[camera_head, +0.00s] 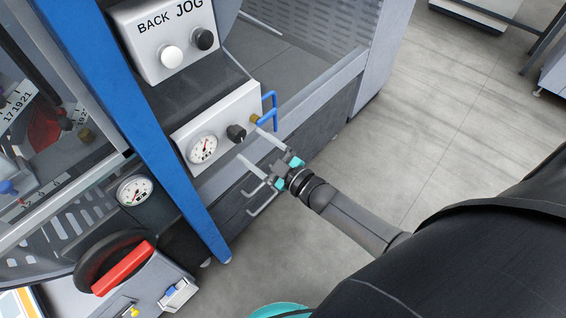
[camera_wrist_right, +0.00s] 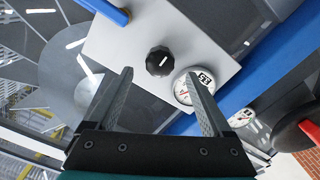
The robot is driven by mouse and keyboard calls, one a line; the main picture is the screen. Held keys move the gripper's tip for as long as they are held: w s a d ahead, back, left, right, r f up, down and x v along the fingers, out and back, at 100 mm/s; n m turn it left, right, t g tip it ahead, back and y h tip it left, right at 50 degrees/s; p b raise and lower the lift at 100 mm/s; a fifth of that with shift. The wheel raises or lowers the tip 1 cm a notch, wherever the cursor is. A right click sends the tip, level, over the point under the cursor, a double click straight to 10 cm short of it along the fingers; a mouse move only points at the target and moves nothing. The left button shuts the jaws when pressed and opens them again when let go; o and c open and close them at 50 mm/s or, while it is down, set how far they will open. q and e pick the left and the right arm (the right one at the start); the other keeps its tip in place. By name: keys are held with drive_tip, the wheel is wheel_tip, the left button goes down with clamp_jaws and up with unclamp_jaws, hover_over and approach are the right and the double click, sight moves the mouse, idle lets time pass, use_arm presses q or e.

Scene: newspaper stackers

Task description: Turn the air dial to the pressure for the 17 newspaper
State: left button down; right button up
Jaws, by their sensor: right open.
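The air dial (camera_head: 236,132) is a small black knob with a white mark on a light grey panel. It also shows in the right wrist view (camera_wrist_right: 160,61), just beyond the fingertips. A round white pressure gauge (camera_head: 203,147) with a red needle sits beside it; the gauge (camera_wrist_right: 190,88) is partly hidden by a finger in the wrist view. Its exact reading is too small to tell. My right gripper (camera_head: 248,143) is open and empty, its fingers pointing at the dial, seemingly apart from it. My left gripper is not in view.
A blue handle (camera_head: 271,110) is just beyond the dial panel. A blue bar (camera_head: 150,130) runs along its left. Lower left are a second gauge (camera_head: 134,190) and a red-handled black wheel (camera_head: 122,268). A BACK/JOG box (camera_head: 165,35) is above. Open floor lies right.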

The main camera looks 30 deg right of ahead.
drive_tip(key=p+v, duration=0.1)
drive_tip(key=v, duration=0.9)
drive_tip(key=shift+s, duration=0.15)
drive_tip(key=shift+d, duration=0.1)
drive_tip(key=s+d+f+m+g+h, duration=0.1)
drive_tip(key=s+f+m+g+h, duration=0.3)
drive_tip(key=f, duration=0.6)
drive_tip(key=s+d+f+m+g+h, duration=0.1)
drive_tip(key=s+f+g, duration=0.3)
drive_tip(key=f, duration=0.6)
drive_tip(key=s+a+f+m+g, duration=0.1)
drive_tip(key=s+f, duration=0.3)
drive_tip(key=s, duration=0.4)
drive_tip(key=s+a+f+g, duration=0.1)
drive_tip(key=s+f+g, duration=0.3)
drive_tip(key=s, duration=0.4)
drive_tip(key=s+a+f+m+g+h, duration=0.1)
drive_tip(key=s+f+g, duration=0.2)
drive_tip(key=s, duration=0.5)
drive_tip(key=shift+f+m, duration=0.3)
drive_tip(key=shift+f, duration=0.15)
drive_tip(key=shift+w, duration=0.1)
idle(1.8)
